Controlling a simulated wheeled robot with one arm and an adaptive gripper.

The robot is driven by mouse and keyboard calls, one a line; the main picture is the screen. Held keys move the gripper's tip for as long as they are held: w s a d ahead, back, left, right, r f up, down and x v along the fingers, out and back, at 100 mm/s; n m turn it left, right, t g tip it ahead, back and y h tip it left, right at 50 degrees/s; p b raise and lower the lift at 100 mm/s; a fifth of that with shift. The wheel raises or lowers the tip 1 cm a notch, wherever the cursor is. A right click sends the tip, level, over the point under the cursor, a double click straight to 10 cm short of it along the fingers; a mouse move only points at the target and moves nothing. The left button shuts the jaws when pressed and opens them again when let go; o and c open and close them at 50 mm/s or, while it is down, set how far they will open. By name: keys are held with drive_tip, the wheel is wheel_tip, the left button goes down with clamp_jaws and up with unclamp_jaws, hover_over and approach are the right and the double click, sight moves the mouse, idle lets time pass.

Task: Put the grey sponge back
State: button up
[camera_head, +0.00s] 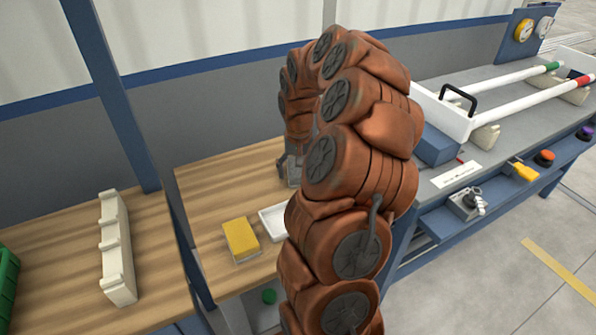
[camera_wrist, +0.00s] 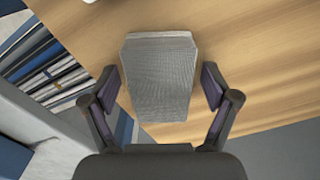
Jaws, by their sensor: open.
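The grey sponge (camera_wrist: 158,85) shows in the wrist view, a textured grey block over the wooden tabletop (camera_wrist: 250,60). My gripper (camera_wrist: 159,88) is open, with one finger on each side of the sponge. A gap shows between the sponge and each finger; how high the fingers are above the table is hard to tell. In the head view my gripper (camera_head: 291,170) is partly visible behind my arm, low over the wooden table, and the grey sponge is hidden there. A yellow sponge (camera_head: 241,238) lies on the table beside a white tray (camera_head: 272,218), which my arm partly covers.
A white notched rack (camera_head: 117,250) and a green crate (camera_head: 6,280) stand at the left. On the right bench are white pipes (camera_head: 505,78) on supports and a white box with a black handle (camera_head: 440,115).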

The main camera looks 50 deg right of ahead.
sight(299, 169)
wheel_tip(299, 169, up, 12)
drive_tip(key=b, duration=0.1)
drive_tip(key=s+a+r+n, duration=0.15)
drive_tip(key=a+n, duration=0.25)
drive_tip(key=a, duration=1)
drive_tip(key=s+a+f+n+g, duration=0.1)
drive_tip(key=s+a+f+n, duration=0.1)
drive_tip(key=s+a, duration=0.7)
drive_tip(key=s+a+f+n, duration=0.2)
drive_tip(key=s+a+f, duration=0.2)
drive_tip(key=s+a, duration=0.5)
drive_tip(key=s, duration=0.3)
drive_tip(key=shift+s+f+g, duration=0.25)
drive_tip(key=shift+s+g, duration=0.15)
drive_tip(key=shift+a, duration=0.1)
wheel_tip(299, 169, up, 9)
drive_tip(key=p, duration=0.9)
drive_tip(key=shift+r, duration=0.2)
